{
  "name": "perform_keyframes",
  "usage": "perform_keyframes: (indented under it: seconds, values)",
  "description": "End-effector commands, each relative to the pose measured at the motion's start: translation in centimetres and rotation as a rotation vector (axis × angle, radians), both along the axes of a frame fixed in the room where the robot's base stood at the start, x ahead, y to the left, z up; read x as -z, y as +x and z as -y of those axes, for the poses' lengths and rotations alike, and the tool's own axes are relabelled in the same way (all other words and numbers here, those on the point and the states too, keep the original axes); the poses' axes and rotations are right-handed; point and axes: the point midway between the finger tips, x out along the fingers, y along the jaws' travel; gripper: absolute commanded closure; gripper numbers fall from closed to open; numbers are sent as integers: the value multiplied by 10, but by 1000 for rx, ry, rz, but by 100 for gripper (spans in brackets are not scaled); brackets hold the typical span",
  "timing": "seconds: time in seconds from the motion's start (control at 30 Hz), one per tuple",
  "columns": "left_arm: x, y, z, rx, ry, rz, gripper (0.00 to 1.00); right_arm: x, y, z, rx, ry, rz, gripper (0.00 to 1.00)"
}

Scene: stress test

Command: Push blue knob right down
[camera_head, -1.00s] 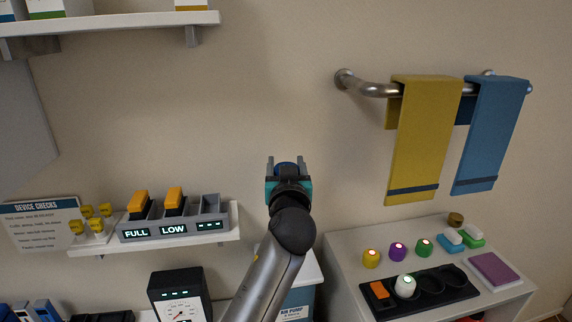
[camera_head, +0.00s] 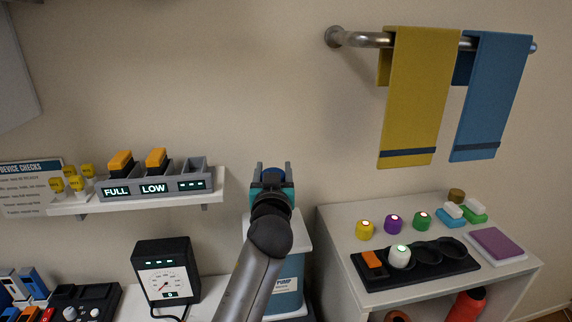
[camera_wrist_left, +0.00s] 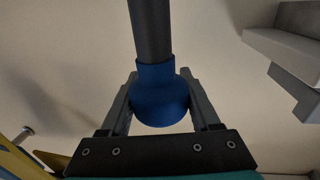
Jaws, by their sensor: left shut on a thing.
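The blue knob (camera_wrist_left: 160,98) sits on a dark rod (camera_wrist_left: 150,30) and fills the middle of the left wrist view. My left gripper (camera_head: 273,172) is shut on the knob, with one finger on each side of it. In the head view a little of the blue knob (camera_head: 274,174) shows between the fingers, above the air pump (camera_head: 288,282), a pale-topped box with a blue body and a "PUMP" label. My arm hides much of the pump and the rod below the knob. My right gripper is not in view.
A gauge box (camera_head: 166,272) stands left of my arm, below a wall shelf (camera_head: 140,203) with a charger. At right a white cabinet (camera_head: 350,222) holds coloured knobs and a black tray (camera_head: 455,262). Towels hang from a rail (camera_head: 368,40) above it.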

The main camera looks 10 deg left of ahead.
Motion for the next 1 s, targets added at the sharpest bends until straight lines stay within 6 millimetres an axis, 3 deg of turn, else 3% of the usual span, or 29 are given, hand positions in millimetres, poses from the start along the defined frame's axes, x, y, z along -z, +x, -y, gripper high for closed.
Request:
perform_keyframes:
  seconds: [0.03,0.1,0.4,0.6,1.0]
  values:
    - [21,0,-3,-2,0,-8,100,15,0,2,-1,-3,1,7]
    - [35,0,-5,-1,-1,-9,100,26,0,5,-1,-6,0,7]
    - [77,0,-6,2,-2,-9,100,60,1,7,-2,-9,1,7]
    - [90,0,-6,1,-2,-9,100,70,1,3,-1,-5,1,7]
    - [95,0,-6,1,-2,-14,100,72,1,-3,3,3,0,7]
